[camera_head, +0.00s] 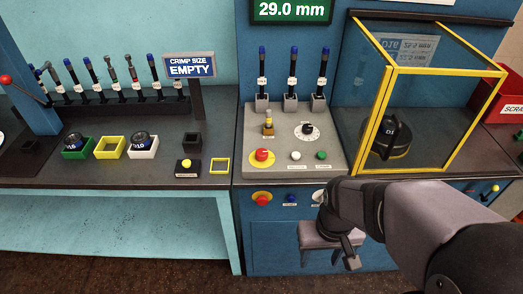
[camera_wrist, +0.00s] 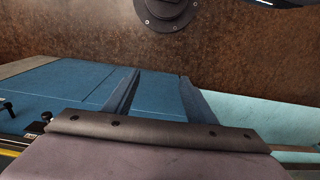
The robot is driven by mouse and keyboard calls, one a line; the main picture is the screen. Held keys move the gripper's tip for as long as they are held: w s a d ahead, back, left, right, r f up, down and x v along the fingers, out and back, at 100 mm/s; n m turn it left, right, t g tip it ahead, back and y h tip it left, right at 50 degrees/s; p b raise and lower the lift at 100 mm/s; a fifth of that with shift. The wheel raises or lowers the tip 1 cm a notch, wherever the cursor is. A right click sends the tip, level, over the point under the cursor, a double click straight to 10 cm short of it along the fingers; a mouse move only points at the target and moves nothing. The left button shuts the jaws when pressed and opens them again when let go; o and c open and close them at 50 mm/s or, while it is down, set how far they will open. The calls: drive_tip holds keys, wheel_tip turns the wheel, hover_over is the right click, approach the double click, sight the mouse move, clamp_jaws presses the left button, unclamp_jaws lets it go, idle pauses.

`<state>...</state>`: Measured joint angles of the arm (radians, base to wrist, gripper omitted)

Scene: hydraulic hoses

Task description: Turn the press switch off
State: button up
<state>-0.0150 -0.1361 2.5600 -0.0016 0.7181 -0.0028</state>
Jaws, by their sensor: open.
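The press's sloped grey control panel (camera_head: 290,170) stands in the middle of the head view. It carries a dark rotary knob (camera_head: 307,130) on a white dial, a red mushroom button (camera_head: 262,156) on yellow, a white button (camera_head: 295,155) and a green button (camera_head: 321,155). On the blue front below are a red knob (camera_head: 262,200) on a yellow plate, a blue button (camera_head: 290,198) and a partly hidden white dial (camera_head: 317,197). I cannot tell which is the press switch. My gripper (camera_head: 338,250) is open and empty, below and right of these front controls; its spread fingers show in the wrist view (camera_wrist: 158,95).
A yellow-framed clear guard (camera_head: 423,120) stands right of the panel over a black die. Upright hoses (camera_head: 291,70) stand behind the panel.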

drive_tip(key=s+a+n+g+p, duration=0.1)
drive_tip(key=s+a+g+p, duration=0.1)
drive_tip(key=m+t+p, duration=0.1)
drive_tip(key=t+p, duration=0.2)
drive_tip(key=t, duration=0.4)
approach(262, 152)
drive_tip(key=shift+w+f, duration=0.4)
drive_tip(key=shift+g, duration=0.3)
drive_tip(key=shift+p+x, duration=1.05)
drive_tip(key=shift+x, duration=2.55)
drive_tip(key=c, duration=1)
